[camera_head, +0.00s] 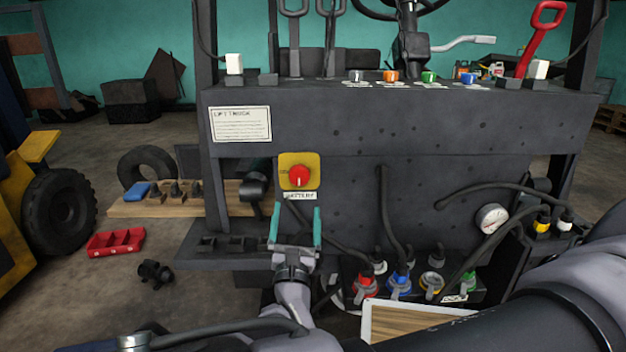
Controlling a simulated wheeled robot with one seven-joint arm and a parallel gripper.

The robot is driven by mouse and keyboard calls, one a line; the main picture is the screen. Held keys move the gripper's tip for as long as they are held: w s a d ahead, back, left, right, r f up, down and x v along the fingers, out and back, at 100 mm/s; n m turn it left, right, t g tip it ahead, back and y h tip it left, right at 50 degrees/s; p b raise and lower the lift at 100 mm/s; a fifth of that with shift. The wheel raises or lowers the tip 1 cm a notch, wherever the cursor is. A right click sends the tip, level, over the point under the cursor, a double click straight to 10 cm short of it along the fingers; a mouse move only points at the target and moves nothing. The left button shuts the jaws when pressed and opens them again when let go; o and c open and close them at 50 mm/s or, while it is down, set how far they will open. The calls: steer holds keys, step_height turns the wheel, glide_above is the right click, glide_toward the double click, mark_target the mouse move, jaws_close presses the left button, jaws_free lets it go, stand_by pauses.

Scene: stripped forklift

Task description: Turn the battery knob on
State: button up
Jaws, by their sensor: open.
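The battery knob (299,176) is a round red knob on a yellow square plate on the dark front panel of the forklift. A label reading "BATTERY" (300,196) sits just below the plate. A pale mark on the knob stands roughly upright. My gripper (295,227) is below the knob and label, with its two teal fingers pointing up and spread apart. Nothing shows between the fingers. The gripper appears apart from the knob; its exact distance from the panel cannot be told.
Hoses and coloured connectors (398,284) stand low on the right of my gripper. A black handle-like part (254,187) juts out left of the knob. Levers and coloured switches (390,76) line the top. The panel right of the knob is mostly clear.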

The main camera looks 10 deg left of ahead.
mark_target(299, 179)
steer(key=x, duration=1)
steer(key=shift+w+a+r, duration=0.1)
steer(key=shift+w, duration=0.25)
steer(key=shift+c, duration=0.3)
steer(key=c, duration=1.3)
